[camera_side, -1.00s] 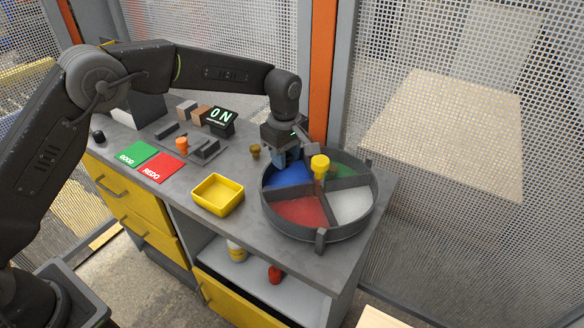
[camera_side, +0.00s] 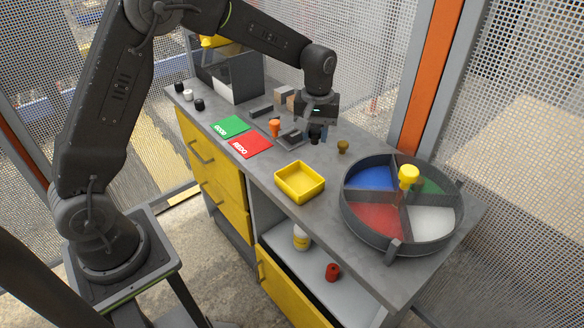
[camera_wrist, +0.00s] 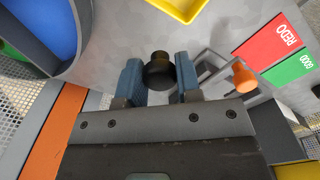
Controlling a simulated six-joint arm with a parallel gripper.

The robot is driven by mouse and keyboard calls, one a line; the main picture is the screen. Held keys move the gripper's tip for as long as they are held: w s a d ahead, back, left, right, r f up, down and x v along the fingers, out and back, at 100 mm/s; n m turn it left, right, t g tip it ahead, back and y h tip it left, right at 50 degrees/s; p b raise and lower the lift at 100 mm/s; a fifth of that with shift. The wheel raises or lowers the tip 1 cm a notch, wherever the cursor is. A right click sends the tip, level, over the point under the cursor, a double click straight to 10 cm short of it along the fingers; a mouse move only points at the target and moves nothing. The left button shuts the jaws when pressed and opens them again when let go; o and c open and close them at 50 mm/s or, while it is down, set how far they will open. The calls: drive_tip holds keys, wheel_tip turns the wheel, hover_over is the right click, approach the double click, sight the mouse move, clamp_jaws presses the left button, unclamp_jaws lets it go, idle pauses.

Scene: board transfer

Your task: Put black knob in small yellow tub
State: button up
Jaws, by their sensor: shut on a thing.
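The black knob (camera_wrist: 158,72) is between the two blue fingers of my gripper (camera_wrist: 160,80) in the wrist view, and the gripper is shut on it. In the side view my gripper (camera_side: 315,132) points down over the grey worktop, with the black knob (camera_side: 315,139) at its fingertips. The small yellow tub (camera_side: 299,182) is at the worktop's front edge, nearer the camera than the gripper, and looks empty. Its edge also shows at the top of the wrist view (camera_wrist: 180,10).
A round divided tray (camera_side: 345,212) with a yellow knob (camera_side: 409,176) stands at right. A brown knob (camera_side: 343,147) stands between it and the gripper. An orange knob (camera_side: 274,127), green card (camera_side: 229,126) and red card (camera_side: 250,145) lie left. Mesh fencing stands behind.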

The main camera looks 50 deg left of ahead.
drive_tip(key=s+a+f+m, duration=0.1)
drive_tip(key=s+m, duration=0.1)
drive_tip(key=s+a+f+m, duration=0.1)
drive_tip(key=m, duration=0.2)
drive_tip(key=s+a+f+m, duration=0.1)
drive_tip(key=s+m, duration=0.1)
drive_tip(key=m, duration=0.1)
drive_tip(key=shift+s+a+f, duration=0.1)
drive_tip(key=shift+s+f, duration=0.25)
drive_tip(key=w+d+r+n, duration=0.6)
drive_tip(key=w+n, duration=0.3)
drive_tip(key=n, duration=0.5)
drive_tip(key=shift+w+d+r+n, duration=0.3)
drive_tip(key=shift+r+n, duration=0.1)
drive_tip(key=shift+r, duration=0.2)
drive_tip(key=d+f, duration=0.2)
drive_tip(key=d, duration=0.1)
drive_tip(key=w+d+f, duration=0.1)
drive_tip(key=d+f, duration=0.1)
drive_tip(key=d, duration=0.2)
drive_tip(key=w+d+f, duration=0.1)
drive_tip(key=d+f, duration=0.2)
drive_tip(key=d, duration=0.1)
drive_tip(key=shift+w+d+f, duration=0.1)
drive_tip(key=shift+w+d, duration=0.1)
drive_tip(key=shift+d, duration=0.05)
wheel_tip(320, 180, down, 2)
drive_tip(key=shift+a+f, duration=0.1)
drive_tip(key=shift+f, duration=0.6)
drive_tip(key=shift+f, duration=0.15)
